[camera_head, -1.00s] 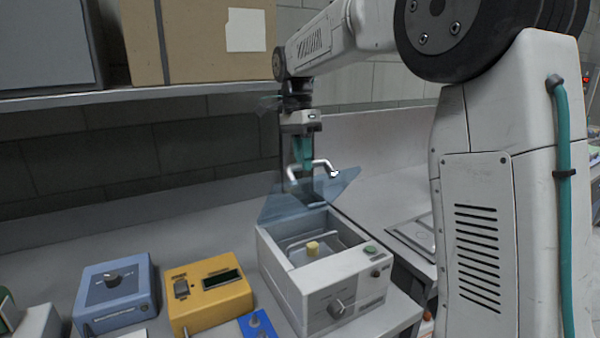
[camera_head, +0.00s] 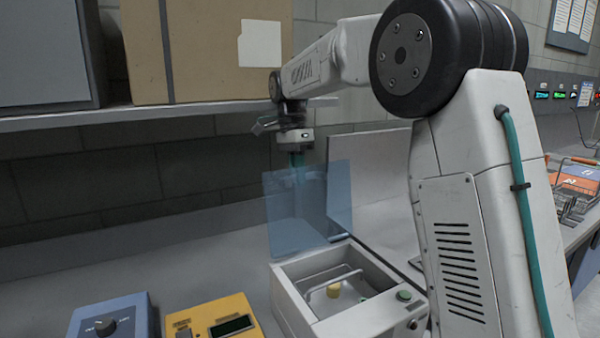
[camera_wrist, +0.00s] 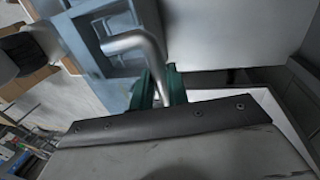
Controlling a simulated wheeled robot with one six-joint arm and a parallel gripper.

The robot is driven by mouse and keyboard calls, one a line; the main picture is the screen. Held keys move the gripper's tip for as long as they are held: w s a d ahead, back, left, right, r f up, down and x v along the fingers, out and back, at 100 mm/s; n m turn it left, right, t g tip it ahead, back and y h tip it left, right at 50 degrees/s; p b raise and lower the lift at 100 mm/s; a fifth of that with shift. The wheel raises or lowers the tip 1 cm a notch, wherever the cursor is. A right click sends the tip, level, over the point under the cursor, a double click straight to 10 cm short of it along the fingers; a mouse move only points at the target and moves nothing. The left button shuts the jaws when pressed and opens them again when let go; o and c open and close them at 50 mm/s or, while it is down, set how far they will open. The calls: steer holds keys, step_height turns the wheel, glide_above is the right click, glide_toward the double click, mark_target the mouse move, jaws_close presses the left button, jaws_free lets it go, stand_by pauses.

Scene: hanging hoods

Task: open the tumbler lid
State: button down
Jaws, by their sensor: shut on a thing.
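The tumbler (camera_head: 395,319) is an off-white box on the bench in the head view. Its translucent blue lid (camera_head: 308,215) stands about upright at the back edge, so the box top is open. Inside are a wire bar and a small yellow piece (camera_head: 333,291). My gripper (camera_head: 298,168) reaches down behind the lid, and its fingertips are hidden or blurred by it. In the wrist view, my gripper's teal fingers (camera_wrist: 160,88) are shut on the bent metal lid handle (camera_wrist: 135,42). The blue lid (camera_wrist: 95,50) also shows there.
A blue device (camera_head: 110,318) and a yellow device (camera_head: 215,318) stand left of the tumbler. A shelf (camera_head: 60,113) with a cardboard box (camera_head: 205,50) is above the bench. A light panel (camera_head: 370,165) leans behind, right of the lid.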

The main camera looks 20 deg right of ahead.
steer(key=shift+w+a, duration=0.1)
steer(key=shift+w, duration=0.45)
steer(key=c, duration=1.4)
jaws_free()
steer(key=shift+w+a+f, duration=0.1)
steer(key=shift+w+f, duration=0.1)
steer(key=shift+w, duration=0.05)
steer(key=shift+o, duration=0.2)
steer(key=shift+s, duration=0.1)
steer(key=shift+s, duration=0.1)
steer(key=shift+r, duration=0.1)
steer(key=s+r, duration=0.2)
steer(key=s, duration=0.6)
steer(key=s+r, duration=0.3)
steer(key=s, duration=0.5)
steer(key=shift+a, duration=0.3)
